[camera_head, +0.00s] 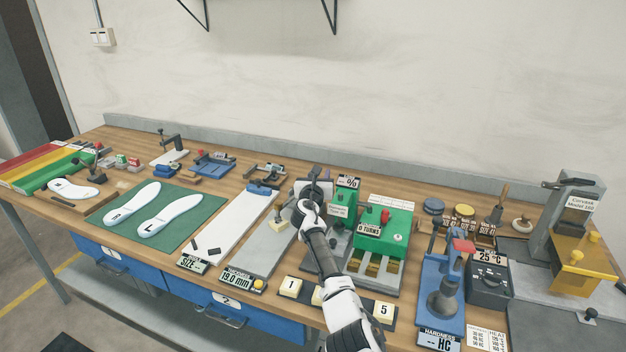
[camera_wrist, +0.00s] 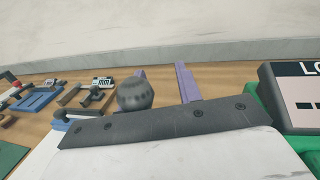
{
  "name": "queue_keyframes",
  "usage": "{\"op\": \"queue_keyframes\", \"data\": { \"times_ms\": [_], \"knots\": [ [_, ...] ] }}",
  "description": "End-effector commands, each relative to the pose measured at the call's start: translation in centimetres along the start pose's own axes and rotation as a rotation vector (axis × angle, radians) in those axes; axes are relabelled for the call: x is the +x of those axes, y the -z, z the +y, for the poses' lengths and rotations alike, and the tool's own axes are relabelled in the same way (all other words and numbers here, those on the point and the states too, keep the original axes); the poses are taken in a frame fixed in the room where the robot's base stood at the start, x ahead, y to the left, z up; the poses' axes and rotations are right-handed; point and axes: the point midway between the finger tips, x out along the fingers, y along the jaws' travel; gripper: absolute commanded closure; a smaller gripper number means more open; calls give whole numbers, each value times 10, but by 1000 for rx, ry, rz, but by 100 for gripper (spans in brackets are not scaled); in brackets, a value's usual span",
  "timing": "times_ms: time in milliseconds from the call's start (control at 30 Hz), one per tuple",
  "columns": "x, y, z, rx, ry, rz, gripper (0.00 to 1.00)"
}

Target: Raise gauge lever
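The thickness gauge (camera_head: 270,243) is a grey plate with a display reading 19.0 mm (camera_head: 236,277) at its front end. Its far end is partly hidden by my arm. My gripper (camera_head: 314,186) is over that far end, left of the green machine. In the wrist view, my gripper (camera_wrist: 166,82) shows two purple fingers set apart. A dark round knob (camera_wrist: 135,93), possibly the gauge lever's, overlaps the left finger. Whether it touches the finger, I cannot tell. The lever's shaft is not clearly visible.
A green machine (camera_head: 398,220) stands close on the right, with numbered blocks (camera_head: 384,310) in front. A long white board (camera_head: 232,228) lies to the left. Beyond it is a green mat (camera_head: 125,235) with two insoles. The hardness tester (camera_head: 436,275) stands farther right.

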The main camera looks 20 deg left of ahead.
Motion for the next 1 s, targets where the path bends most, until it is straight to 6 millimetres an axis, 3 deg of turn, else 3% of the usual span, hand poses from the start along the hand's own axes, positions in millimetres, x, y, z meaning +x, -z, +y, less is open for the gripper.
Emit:
{"op": "queue_keyframes", "data": {
  "times_ms": [67,1000],
  "knots": [
    [-5,-10,-2,4,1,-8,69],
    [-67,-32,-9,4,8,-16,69]
  ]
}}
